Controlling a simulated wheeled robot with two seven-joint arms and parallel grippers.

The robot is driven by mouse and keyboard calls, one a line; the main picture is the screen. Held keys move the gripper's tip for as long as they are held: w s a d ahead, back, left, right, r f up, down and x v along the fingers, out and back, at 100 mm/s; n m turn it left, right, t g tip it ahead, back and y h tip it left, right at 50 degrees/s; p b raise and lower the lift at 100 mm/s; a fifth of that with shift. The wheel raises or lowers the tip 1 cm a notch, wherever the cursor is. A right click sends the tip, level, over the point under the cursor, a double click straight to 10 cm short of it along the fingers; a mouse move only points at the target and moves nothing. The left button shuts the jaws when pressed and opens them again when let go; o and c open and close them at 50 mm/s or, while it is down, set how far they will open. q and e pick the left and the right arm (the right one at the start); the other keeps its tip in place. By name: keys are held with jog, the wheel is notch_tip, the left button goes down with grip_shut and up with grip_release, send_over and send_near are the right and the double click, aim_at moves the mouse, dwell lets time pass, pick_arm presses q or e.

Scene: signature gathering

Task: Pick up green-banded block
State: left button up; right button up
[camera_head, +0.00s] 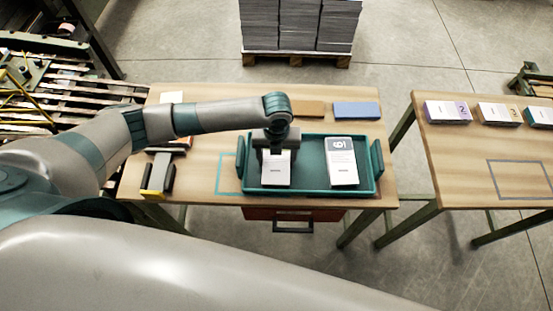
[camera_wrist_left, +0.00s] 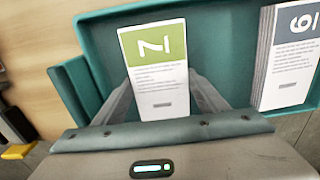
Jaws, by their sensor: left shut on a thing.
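The green-banded block (camera_wrist_left: 158,75) is a white block of pages with a green band and a 7 on top. In the head view its white lower part (camera_head: 276,172) shows in the left half of the teal tray (camera_head: 316,191), with the band hidden under my wrist. My left gripper (camera_wrist_left: 166,92) has one finger on each side of the block and is shut on it; it also shows from above in the head view (camera_head: 276,150). I cannot tell if the block touches the tray floor. My right gripper is not in view.
A grey-banded block (camera_head: 341,163) marked 6 lies in the tray's right half. A blue pad (camera_head: 357,110) and a brown pad (camera_head: 308,109) lie behind the tray. A black and yellow device (camera_head: 158,176) stands left. The right table (camera_head: 460,165) holds several blocks at its back.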

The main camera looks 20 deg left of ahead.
aim_at(278, 162)
pick_arm(q)
jog(key=shift+r, duration=0.1)
jog(key=shift+r, duration=0.5)
jog(key=r, duration=0.1)
jog(key=r+b, duration=0.1)
jog(key=r, duration=0.1)
jog(key=shift+s+d+r+b, duration=0.15)
jog(key=shift+s+d+b, duration=0.2)
jog(key=shift+d+b, duration=0.05)
jog(key=s+d+r+b, duration=0.2)
jog(key=s+d+r, duration=0.4)
jog(key=s, duration=0.2)
jog(key=shift+s+d+r, duration=0.15)
jog(key=shift+d+r, duration=0.1)
jog(key=shift+d, duration=0.05)
